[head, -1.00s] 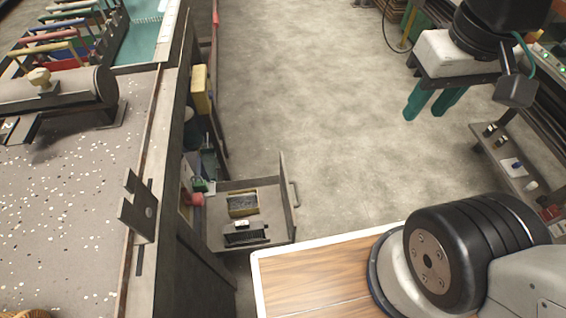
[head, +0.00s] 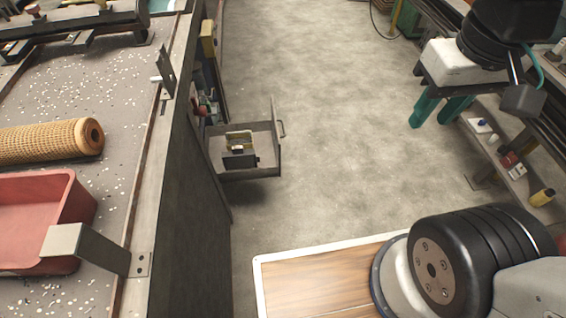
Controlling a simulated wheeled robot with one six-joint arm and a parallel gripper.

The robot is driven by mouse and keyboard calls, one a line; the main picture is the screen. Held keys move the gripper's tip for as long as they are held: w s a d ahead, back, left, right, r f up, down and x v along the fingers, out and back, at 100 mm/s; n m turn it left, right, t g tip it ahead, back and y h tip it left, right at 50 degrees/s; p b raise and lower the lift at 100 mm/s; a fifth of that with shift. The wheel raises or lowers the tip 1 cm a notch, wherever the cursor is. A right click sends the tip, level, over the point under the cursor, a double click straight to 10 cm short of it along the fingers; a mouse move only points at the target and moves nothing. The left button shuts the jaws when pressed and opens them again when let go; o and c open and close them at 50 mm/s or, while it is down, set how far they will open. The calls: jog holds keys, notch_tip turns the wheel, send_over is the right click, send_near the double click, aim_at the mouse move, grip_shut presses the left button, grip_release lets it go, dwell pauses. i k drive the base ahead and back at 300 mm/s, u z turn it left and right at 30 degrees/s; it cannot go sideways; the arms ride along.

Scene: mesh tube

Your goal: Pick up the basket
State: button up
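A red open-topped container (head: 38,205), which may be the basket, sits on the speckled worktop at the lower left of the head view, cut off by the left edge. A tan mesh tube (head: 50,142) lies just behind it. My gripper (head: 440,112) has teal fingers and hangs at the upper right, over the floor, far from the container. Its two fingers are apart with nothing visible between them.
The speckled worktop (head: 110,85) has a metal edge with brackets (head: 95,250). An open drawer (head: 262,170) juts out below it with small items inside. Shelves (head: 515,165) stand at the right. The concrete floor (head: 310,100) between is clear.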

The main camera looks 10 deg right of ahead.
aim_at(245, 139)
jog(key=k, duration=0.45)
jog(key=z, duration=0.8)
jog(key=i, duration=2.5)
jog(key=u, duration=4.1)
